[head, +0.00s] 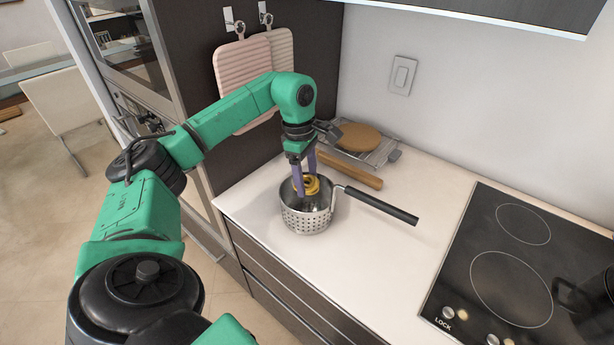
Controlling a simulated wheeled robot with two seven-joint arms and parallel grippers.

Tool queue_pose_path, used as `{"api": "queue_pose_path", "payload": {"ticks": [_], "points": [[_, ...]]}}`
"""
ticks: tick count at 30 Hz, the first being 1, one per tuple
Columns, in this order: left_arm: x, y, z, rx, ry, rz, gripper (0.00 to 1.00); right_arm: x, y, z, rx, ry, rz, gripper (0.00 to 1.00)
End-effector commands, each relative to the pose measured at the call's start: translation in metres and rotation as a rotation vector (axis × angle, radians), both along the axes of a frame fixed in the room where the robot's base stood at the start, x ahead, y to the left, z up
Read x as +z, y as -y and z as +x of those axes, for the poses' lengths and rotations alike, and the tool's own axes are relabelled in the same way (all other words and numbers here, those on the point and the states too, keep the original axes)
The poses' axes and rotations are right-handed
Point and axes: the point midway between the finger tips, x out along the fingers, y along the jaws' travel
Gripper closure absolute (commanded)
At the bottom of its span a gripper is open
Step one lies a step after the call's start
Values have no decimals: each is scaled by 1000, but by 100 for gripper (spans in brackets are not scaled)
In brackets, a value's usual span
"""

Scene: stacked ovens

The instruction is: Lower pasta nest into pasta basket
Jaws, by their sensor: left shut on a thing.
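The pasta basket (307,217) is a perforated metal pot with a long black handle pointing right. It stands upright on the white counter. My left gripper (305,188) points down over the basket's mouth, its fingertips at about rim height. It is shut on the yellow pasta nest (312,184), which shows between and beside the fingers at the basket's opening. The fingers hide part of the nest, and the near wall hides the basket's bottom. I cannot tell whether the nest touches the basket. My right gripper is not in view.
Behind the basket lie a rolling pin (350,173) and a wire rack (382,155) with a round brown item (357,138). A black cooktop (520,262) is at the right. Cutting boards (243,75) hang on the dark panel. The counter front is clear.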

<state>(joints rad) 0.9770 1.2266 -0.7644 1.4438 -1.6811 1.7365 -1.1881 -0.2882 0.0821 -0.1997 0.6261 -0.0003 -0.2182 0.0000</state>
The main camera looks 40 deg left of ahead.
Motion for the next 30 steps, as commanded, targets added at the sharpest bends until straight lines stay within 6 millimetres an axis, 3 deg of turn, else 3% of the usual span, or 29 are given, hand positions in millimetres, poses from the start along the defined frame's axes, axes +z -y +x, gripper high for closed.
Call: {"api": "queue_pose_path", "payload": {"ticks": [5, 6, 8, 15, 19, 23, 27, 30], "points": [[1, 0, 0, 0, 0, 0, 87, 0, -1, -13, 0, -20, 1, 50], [1, 0, 0, 0, 0, 0, 25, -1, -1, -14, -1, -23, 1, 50], [1, 0, 0, 0, 0, 0, 2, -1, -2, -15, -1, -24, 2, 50], [2, 0, 0, 0, 0, 0, 0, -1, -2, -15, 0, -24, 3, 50], [14, -1, 1, -1, 4, 0, 0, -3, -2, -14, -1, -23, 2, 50], [46, -5, 1, 0, 8, -1, 0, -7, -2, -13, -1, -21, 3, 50], [91, -10, -1, 0, 8, -2, 0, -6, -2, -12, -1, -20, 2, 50], [127, -14, -3, 3, 5, 1, 0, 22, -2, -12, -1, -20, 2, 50]]}}
